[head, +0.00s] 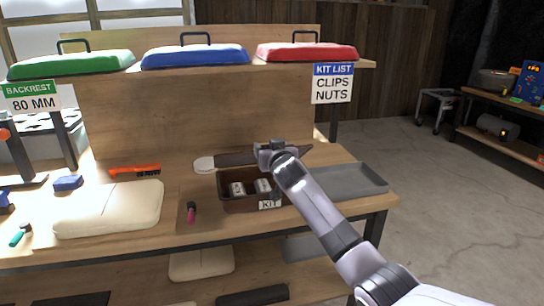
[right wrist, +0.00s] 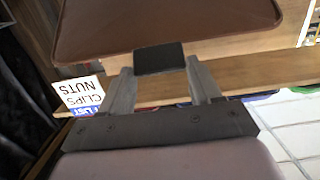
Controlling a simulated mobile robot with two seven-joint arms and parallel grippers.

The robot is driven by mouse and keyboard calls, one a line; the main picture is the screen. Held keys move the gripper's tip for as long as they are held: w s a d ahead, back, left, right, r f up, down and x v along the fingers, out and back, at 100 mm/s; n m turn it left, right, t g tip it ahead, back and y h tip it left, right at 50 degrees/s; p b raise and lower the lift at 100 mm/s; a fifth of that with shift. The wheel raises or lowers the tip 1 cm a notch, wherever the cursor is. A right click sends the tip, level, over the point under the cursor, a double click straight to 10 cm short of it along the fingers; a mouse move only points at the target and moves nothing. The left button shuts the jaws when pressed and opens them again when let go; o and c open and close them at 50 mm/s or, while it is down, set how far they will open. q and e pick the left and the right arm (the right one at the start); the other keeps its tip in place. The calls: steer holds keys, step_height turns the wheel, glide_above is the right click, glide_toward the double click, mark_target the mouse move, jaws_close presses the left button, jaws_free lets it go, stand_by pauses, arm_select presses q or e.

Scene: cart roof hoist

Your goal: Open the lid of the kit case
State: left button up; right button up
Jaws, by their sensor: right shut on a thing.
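The kit case (head: 226,203) is a brown open-topped box on the workbench, with a white "KIT" label on its front and small pale boxes inside. Its dark brown lid (head: 235,159) is raised at the back of the case, seen nearly edge-on in the head view. The lid also fills the upper part of the right wrist view (right wrist: 165,25). My right gripper (head: 272,151) is at the raised lid. In the right wrist view, its fingers (right wrist: 158,70) are at the black tab (right wrist: 158,58) on the lid's edge, shut on it. My forearm hides part of the case's right side. My left gripper is not in view.
A grey tray (head: 355,184) lies right of the case, partly behind my arm. A cream cushion (head: 110,208) and an orange tool (head: 134,171) lie to the left. A pink-handled tool (head: 191,212) lies beside the case. A shelf above holds green, blue and red pads (head: 305,52).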

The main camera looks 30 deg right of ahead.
steer(key=shift+w+r, duration=0.3)
steer(key=shift+r, duration=0.45)
steer(key=o, duration=1.4)
steer(key=shift+o, duration=0.6)
steer(key=shift+f, duration=0.2)
steer(key=shift+s, duration=0.15)
steer(key=v, duration=0.6)
steer(key=shift+s, duration=0.45)
steer(key=shift+a+r, duration=0.1)
